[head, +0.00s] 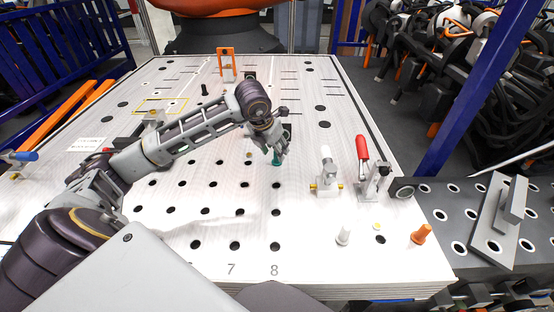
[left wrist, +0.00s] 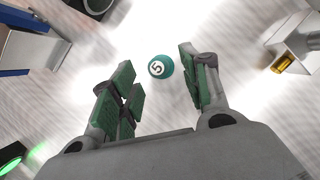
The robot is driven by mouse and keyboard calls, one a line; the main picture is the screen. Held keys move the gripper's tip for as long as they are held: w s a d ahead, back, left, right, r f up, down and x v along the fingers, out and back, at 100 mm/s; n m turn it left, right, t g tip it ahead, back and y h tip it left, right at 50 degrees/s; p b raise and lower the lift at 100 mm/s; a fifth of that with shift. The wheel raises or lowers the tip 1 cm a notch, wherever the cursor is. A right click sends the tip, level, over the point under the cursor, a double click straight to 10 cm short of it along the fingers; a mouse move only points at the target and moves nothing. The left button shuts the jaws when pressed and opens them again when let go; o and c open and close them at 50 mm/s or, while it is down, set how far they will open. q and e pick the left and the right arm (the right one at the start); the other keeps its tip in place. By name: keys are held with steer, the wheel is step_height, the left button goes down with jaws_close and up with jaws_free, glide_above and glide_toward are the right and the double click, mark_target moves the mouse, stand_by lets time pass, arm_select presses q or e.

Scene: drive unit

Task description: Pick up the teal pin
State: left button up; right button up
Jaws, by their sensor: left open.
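The teal pin (head: 277,160) stands on the white perforated table, partly hidden by my left gripper (head: 280,152). In the left wrist view the teal pin (left wrist: 160,67) is seen from above, with a white disc marked 5 on its round top. My left gripper is open and points down over the pin. In the left wrist view its green-padded fingers (left wrist: 156,78) are on either side of the pin, with gaps between them and it. My right gripper is not in view.
A clamp with a red handle (head: 362,148) and a metal block with brass parts (head: 326,180) stand to the right. A white pin (head: 344,236) and an orange pin (head: 421,234) are near the right front. Rows of holes fill the front left.

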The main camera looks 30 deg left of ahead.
mark_target(277, 160)
arm_select(q)
steer(key=shift+p+x, duration=0.3)
steer(key=shift+x, duration=1.35)
steer(key=shift+w, duration=0.15)
steer(key=shift+r, duration=0.1)
jaws_close()
